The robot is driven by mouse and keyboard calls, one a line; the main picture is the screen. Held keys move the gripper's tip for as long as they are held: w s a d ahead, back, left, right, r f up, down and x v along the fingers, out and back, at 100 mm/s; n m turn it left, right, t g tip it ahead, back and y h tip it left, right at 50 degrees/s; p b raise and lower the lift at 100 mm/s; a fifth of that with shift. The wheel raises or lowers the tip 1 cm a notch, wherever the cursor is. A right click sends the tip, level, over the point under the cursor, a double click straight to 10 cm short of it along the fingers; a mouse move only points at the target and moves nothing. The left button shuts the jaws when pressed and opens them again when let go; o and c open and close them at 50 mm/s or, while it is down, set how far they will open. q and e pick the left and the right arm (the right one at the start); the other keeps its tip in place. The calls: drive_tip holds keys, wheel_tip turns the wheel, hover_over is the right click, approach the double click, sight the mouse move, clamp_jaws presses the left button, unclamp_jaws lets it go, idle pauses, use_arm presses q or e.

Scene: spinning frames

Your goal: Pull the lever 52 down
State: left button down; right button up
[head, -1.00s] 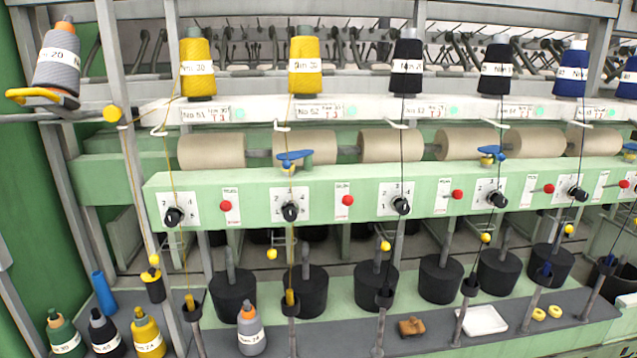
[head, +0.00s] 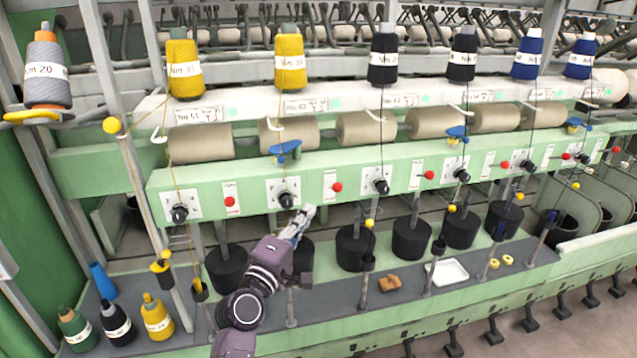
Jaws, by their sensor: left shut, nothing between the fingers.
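The label "No 52" (head: 305,105) is on the white rail, under a yellow yarn cone (head: 290,62). Below it, a blue lever (head: 286,149) sits on the top edge of the green beam, in front of a beige roller. Under the lever is a black rotary knob (head: 287,200) on a white numbered plate. A red ball knob (head: 337,187) is to its right. My left gripper (head: 309,211) is shut and empty, just below and right of the black knob in the picture and well below the blue lever. I cannot tell its depth to the beam. My right gripper is out of view.
The green beam (head: 400,181) carries more knobs and red balls. Black cylinders (head: 412,239) stand below, with upright posts in front. A white tray (head: 447,271) and brown block (head: 389,283) lie on the shelf. Yarn cones (head: 156,316) stand lower left. Threads hang before the beam.

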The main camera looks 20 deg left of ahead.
sight(334, 187)
use_arm(q)
drive_tip(key=shift+w+d, duration=0.1)
drive_tip(key=shift+w, duration=0.05)
drive_tip(key=w+p, duration=0.1)
drive_tip(key=w, duration=0.2)
drive_tip(key=w+r, duration=0.1)
drive_tip(key=w, duration=0.2)
drive_tip(key=w+p, duration=0.1)
drive_tip(key=w, duration=0.2)
drive_tip(key=shift+w+d+r+p, duration=0.15)
drive_tip(key=shift+w+d+p, duration=0.15)
drive_tip(key=shift+w+d, duration=0.1)
